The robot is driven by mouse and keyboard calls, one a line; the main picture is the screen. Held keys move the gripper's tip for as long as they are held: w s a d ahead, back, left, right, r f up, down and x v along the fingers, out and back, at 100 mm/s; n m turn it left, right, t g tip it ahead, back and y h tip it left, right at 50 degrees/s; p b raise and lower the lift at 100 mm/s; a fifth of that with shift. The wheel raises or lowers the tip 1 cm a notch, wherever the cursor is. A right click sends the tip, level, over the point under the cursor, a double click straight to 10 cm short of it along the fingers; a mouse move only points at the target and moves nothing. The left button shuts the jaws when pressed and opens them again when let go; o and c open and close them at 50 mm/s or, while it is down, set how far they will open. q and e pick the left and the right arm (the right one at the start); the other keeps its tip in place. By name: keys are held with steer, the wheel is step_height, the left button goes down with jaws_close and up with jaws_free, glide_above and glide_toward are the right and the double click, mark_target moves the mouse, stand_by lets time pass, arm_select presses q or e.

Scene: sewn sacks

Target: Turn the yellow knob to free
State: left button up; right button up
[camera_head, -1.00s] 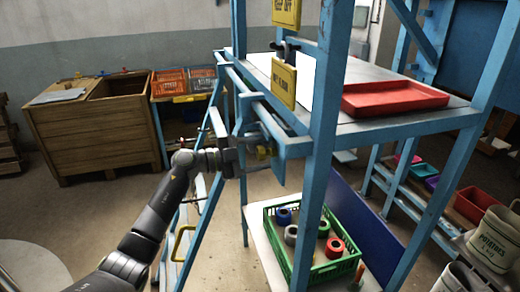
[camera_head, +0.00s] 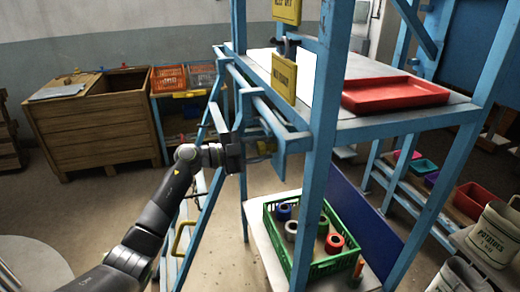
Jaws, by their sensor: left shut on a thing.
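The yellow knob (camera_head: 266,147) sits low on the blue frame, beside the upright post and under the upper shelf. My left gripper (camera_head: 254,150) reaches it from the left and is shut on it. The gripper body hides part of the knob, and its exact turn angle is too small to read. A yellow sign plate (camera_head: 284,75) hangs above it on the frame. My right gripper is not in view.
A red tray (camera_head: 395,94) lies on the upper shelf. A green crate (camera_head: 312,262) with several coloured spools stands on the lower shelf. Blue posts and slanted rails surround the knob. A wooden bin (camera_head: 97,122) stands at the back left.

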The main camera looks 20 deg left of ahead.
arm_select(q)
steer(key=m+b, duration=0.2)
steer(key=m, duration=0.1)
steer(key=m+b, duration=0.1)
steer(key=m, duration=0.1)
steer(key=shift+f, duration=0.25)
steer(key=m+b, duration=0.2)
steer(key=m, duration=0.1)
steer(key=shift+f+m+b, duration=0.1)
steer(key=shift+m+b, duration=0.2)
steer(key=shift+b, duration=0.1)
steer(key=m+b, duration=0.6)
steer(key=shift+f, duration=0.1)
steer(key=shift+m+b, duration=1.6)
steer(key=o, duration=1)
steer(key=shift+r, duration=0.25)
